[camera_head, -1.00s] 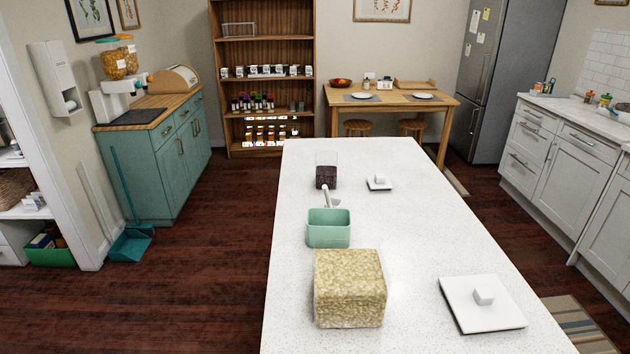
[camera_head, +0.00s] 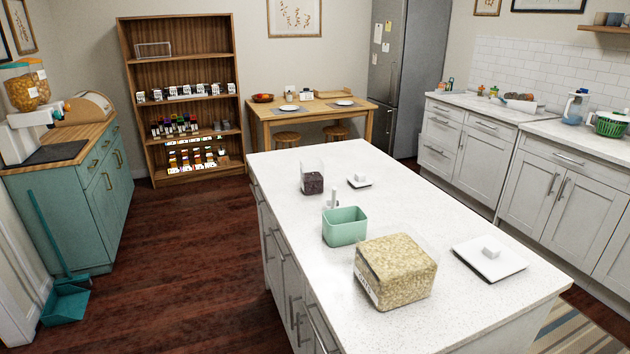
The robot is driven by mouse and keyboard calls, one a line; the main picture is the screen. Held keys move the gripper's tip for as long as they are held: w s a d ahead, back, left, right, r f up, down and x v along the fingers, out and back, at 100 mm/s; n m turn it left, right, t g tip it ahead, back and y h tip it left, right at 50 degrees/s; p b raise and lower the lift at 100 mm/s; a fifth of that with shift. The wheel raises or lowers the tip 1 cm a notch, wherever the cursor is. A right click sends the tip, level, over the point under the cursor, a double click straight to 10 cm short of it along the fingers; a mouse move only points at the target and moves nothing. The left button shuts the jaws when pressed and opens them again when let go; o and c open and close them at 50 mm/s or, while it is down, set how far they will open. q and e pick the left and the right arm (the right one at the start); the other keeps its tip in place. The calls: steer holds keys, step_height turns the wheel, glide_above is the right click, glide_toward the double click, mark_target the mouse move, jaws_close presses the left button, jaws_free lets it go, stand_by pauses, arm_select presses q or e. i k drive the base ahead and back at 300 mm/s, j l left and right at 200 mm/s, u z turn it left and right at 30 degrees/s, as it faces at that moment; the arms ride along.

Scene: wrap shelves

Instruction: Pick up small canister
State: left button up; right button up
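A small clear canister (camera_head: 312,178) with dark contents stands on the far part of the white island counter, without a lid on it. A small white lid with a knob (camera_head: 359,181) lies to its right. A large clear canister (camera_head: 397,272) full of pale grain stands nearer, and a large white lid (camera_head: 489,259) lies to its right. A mint green bin (camera_head: 345,226) with a white handled thing standing by its far rim sits between the two canisters. Neither of my grippers shows in this view.
The white island counter (camera_head: 470,305) has bare room along its edges. Open dark wood floor (camera_head: 215,265) lies left of it. A teal cabinet (camera_head: 75,200) and a teal dustpan (camera_head: 66,300) stand at the left. A wooden shelf (camera_head: 185,60) with jars and a table (camera_head: 310,106) are at the back.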

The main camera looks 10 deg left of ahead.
mark_target(312, 169)
steer(key=i+j+z, duration=0.2)
steer(key=j, duration=0.25)
steer(key=j+z, duration=0.2)
steer(key=j, duration=0.25)
steer(key=i+j+z, duration=0.2)
steer(key=j, duration=0.3)
steer(key=k, duration=0.1)
